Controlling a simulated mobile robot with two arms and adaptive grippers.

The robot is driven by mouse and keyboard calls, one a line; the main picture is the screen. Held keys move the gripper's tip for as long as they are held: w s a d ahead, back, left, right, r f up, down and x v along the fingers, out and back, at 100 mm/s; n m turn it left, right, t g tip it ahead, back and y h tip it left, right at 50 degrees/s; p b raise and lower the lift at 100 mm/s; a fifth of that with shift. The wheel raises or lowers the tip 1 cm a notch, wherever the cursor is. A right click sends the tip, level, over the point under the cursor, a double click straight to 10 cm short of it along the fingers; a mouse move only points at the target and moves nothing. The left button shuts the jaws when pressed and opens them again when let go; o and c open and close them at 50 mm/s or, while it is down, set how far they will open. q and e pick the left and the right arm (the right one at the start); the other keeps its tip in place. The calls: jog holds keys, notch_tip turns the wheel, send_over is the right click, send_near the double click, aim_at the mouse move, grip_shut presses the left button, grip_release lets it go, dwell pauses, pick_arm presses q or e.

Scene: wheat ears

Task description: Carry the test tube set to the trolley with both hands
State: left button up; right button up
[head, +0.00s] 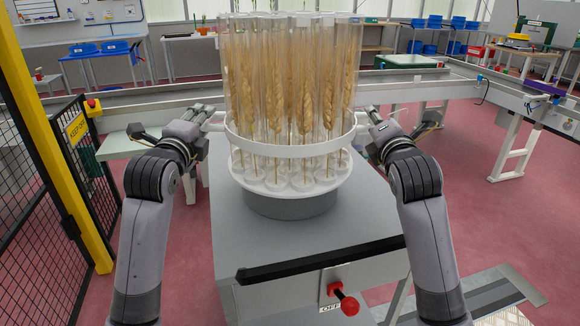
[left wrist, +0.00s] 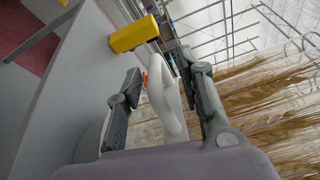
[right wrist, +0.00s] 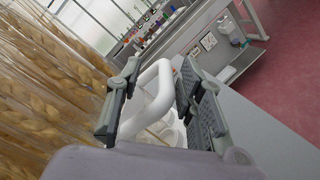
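The test tube set (head: 290,150) stands upright on a dark grey round base on a grey cabinet. It is a white round rack with a ring around several clear tubes, each holding a wheat ear. My left gripper (head: 207,119) is at the rack's left handle. In the left wrist view the white handle (left wrist: 163,95) lies between its open fingers, with a gap visible. My right gripper (head: 375,125) is at the opposite handle. In the right wrist view that white handle (right wrist: 152,90) lies between its open fingers. I see no trolley that I can identify.
The grey cabinet (head: 238,240) has a black bar and a red knob (head: 349,305) at its front. A black mesh fence with a yellow post (head: 62,170) stands close on the left. Long grey rail benches run behind. Red floor is open on the right.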

jog(key=shift+s, duration=0.1)
pick_arm(q)
jog(key=s+a, duration=0.1)
jog(key=s, duration=1.1)
pick_arm(e)
jog(key=s, duration=1.2)
pick_arm(q)
jog(key=shift+r, duration=0.1)
pick_arm(e)
jog(key=shift+w, duration=0.1)
